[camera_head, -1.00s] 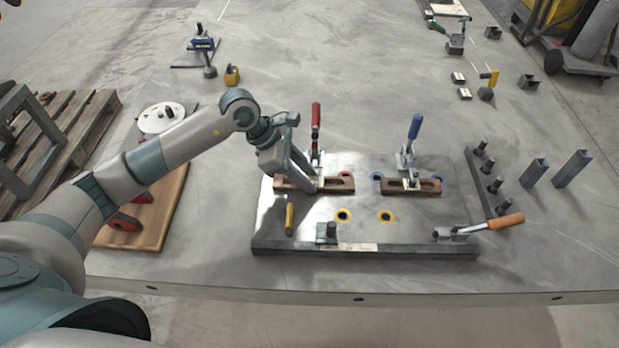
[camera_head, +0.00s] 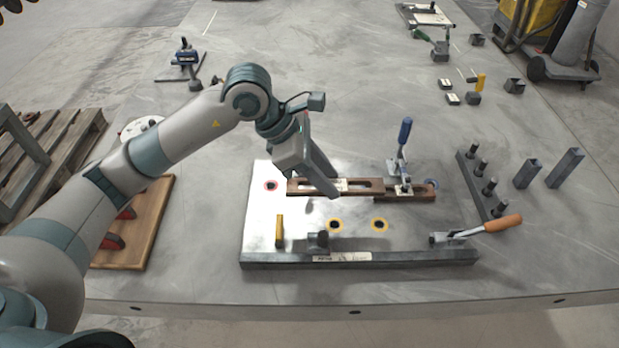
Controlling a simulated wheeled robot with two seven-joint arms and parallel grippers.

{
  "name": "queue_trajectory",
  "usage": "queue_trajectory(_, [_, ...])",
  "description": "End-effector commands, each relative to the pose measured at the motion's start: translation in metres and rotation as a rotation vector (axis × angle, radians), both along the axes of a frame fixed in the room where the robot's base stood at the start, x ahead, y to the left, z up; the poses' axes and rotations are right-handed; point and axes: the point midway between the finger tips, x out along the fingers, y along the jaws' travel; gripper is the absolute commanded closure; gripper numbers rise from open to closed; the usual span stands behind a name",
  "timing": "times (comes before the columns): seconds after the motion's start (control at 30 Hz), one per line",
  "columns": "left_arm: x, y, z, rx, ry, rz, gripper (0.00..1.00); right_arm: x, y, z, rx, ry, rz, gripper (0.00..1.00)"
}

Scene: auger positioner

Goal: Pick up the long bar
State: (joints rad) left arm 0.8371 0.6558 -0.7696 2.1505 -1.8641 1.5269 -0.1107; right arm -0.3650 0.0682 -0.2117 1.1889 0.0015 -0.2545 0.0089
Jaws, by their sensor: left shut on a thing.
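The long bar (camera_head: 363,184) is a brown slotted strip with a pale label, above the left and middle of the steel fixture plate (camera_head: 262,215). My left gripper (camera_head: 332,188) is shut on it near its middle. The bar looks slightly raised, but the gap to the plate is hard to judge. Its right end overlaps in view a second brown slotted piece (camera_head: 418,194), which sits under a blue-handled clamp (camera_head: 404,145). The red-handled clamp cannot be made out behind my left gripper and wrist. My right gripper is not in view.
A yellow pin (camera_head: 280,230) and a dark block (camera_head: 318,240) are at the plate's front left. An orange-handled clamp (camera_head: 490,226) is at its front right. A dark rail with several pegs (camera_head: 481,185) stands right of the plate.

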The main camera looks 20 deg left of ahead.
Motion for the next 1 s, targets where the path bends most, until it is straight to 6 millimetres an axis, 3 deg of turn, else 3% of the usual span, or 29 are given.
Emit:
queue_trajectory(0.3, [-0.011, -0.025, 0.018, -0.004, -0.005, 0.0, 1.0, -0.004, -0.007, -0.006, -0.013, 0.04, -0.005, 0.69])
queue_trajectory(1.0, [-0.012, -0.026, 0.019, -0.002, -0.003, 0.0, 1.0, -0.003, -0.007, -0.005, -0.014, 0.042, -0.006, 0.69])
